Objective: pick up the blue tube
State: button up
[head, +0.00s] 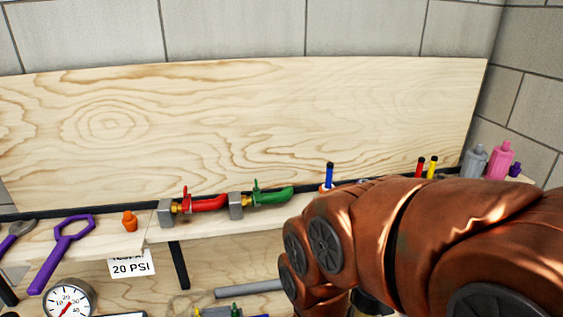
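The blue tube (329,174) stands upright near the middle of the shelf and has a black cap. Its lower end is next to a small pale piece, partly hidden behind my copper-coloured arm. My arm fills the lower right of the head view and bends down toward the bottom edge. My gripper is not visible, so its place relative to the tube cannot be told.
Red and green valves (265,197) sit left of the tube. A red tube (420,168), a yellow tube (432,168) and bottles (499,161) stand to the right. A purple wrench (62,250) and orange piece (130,221) lie left. A plywood board (240,120) rises behind.

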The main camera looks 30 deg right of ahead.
aim_at(330, 165)
jog(key=u, duration=0.2)
jog(key=k, duration=0.7)
jog(key=u, duration=0.55)
